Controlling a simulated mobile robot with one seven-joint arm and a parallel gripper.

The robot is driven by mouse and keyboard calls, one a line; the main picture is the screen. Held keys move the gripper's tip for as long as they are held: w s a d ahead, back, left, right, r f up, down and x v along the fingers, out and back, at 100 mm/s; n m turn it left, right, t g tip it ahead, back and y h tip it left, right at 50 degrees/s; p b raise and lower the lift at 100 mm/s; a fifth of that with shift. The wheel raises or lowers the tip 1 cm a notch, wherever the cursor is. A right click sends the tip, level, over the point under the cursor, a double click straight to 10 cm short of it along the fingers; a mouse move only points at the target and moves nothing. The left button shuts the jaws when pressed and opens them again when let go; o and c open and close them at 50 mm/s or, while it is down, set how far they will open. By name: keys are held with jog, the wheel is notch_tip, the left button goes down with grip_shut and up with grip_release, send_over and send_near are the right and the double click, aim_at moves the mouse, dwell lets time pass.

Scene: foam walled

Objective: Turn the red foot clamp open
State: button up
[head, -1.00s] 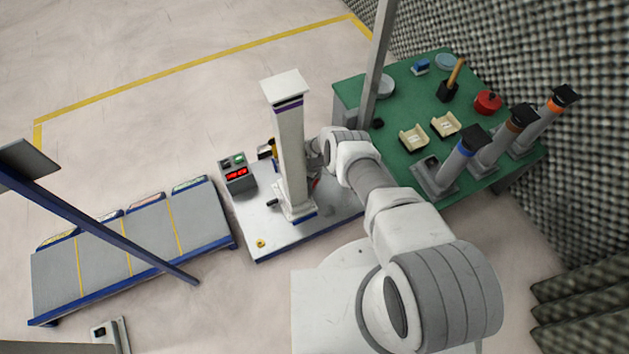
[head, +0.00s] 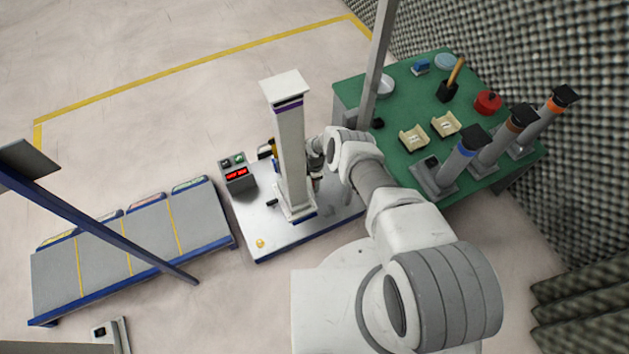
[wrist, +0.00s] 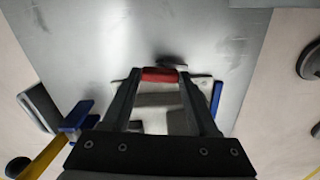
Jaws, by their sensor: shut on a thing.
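The red foot clamp (wrist: 160,75) shows in the wrist view as a short red bar at the base of the white column. My gripper (wrist: 158,78) reaches down to it, with one finger at each end of the bar, and is shut on it. The clamp's dark pivot side lies just beyond the bar. The white column (head: 291,150) stands upright on the metal plate (head: 285,237) in the head view. There my gripper is behind and right of the column, and its fingertips and the clamp are mostly hidden.
A grey box with a red display (head: 237,178) stands at the plate's left. A black lever (head: 272,203) sticks out at the column's front left. The green table (head: 405,100) at right holds several posts and small items. A grey post (head: 377,65) rises beside my arm.

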jog(key=shift+n, duration=0.8)
jog(key=o, duration=1.1)
notch_tip(320, 180, up, 18)
jog(key=p, duration=0.8)
jog(key=shift+f+p, duration=0.25)
jog(key=shift+p, duration=0.05)
